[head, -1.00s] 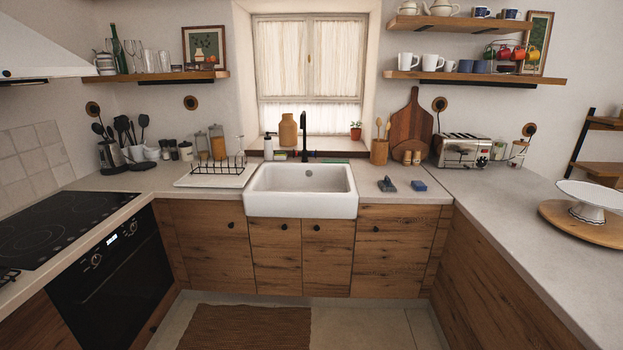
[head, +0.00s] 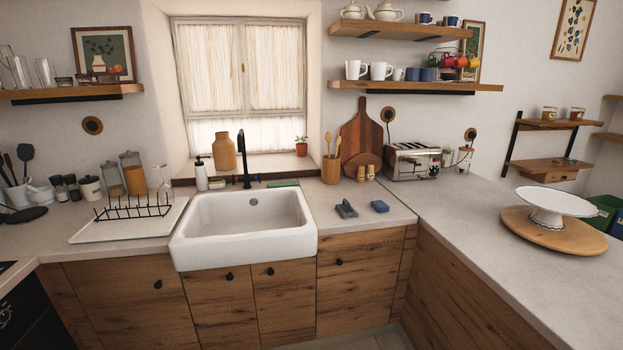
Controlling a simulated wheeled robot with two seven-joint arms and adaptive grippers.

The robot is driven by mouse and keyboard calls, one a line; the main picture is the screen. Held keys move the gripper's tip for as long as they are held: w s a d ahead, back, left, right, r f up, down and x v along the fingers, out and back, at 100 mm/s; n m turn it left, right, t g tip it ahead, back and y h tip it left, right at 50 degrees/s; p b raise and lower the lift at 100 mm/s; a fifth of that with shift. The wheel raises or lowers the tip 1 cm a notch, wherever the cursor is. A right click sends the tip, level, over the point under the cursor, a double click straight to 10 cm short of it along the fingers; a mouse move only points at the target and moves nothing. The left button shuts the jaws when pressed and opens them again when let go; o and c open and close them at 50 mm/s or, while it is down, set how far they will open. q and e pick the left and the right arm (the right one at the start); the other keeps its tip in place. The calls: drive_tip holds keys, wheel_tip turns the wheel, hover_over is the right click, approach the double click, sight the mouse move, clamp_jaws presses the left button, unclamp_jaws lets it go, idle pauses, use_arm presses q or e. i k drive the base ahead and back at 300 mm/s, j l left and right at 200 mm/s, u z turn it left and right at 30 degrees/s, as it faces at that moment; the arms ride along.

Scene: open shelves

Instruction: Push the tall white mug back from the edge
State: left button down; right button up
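Two white mugs stand side by side on the lower right wall shelf (head: 410,86), in the head view. The left white mug (head: 353,70) looks slightly taller than the white mug to its right (head: 378,71). Both are upright near the shelf's left end. They are too small in the picture to tell exactly how close they stand to the front edge. Neither of my grippers shows in the head view.
Smaller cups and a rack of coloured mugs (head: 455,62) share the shelf. Another shelf (head: 400,31) with teapots hangs above. Below are a toaster (head: 411,161), cutting board (head: 361,135) and sink (head: 245,225). The right counter (head: 450,215) has free room beside a cake stand (head: 547,205).

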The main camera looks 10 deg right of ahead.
sight(352, 67)
drive_tip(key=i+j+z, duration=0.25)
drive_tip(key=i+z, duration=0.25)
drive_tip(key=i+j+z, duration=0.3)
drive_tip(key=j+z, duration=0.15)
drive_tip(key=i+j+z, duration=0.3)
drive_tip(key=j+z, duration=0.2)
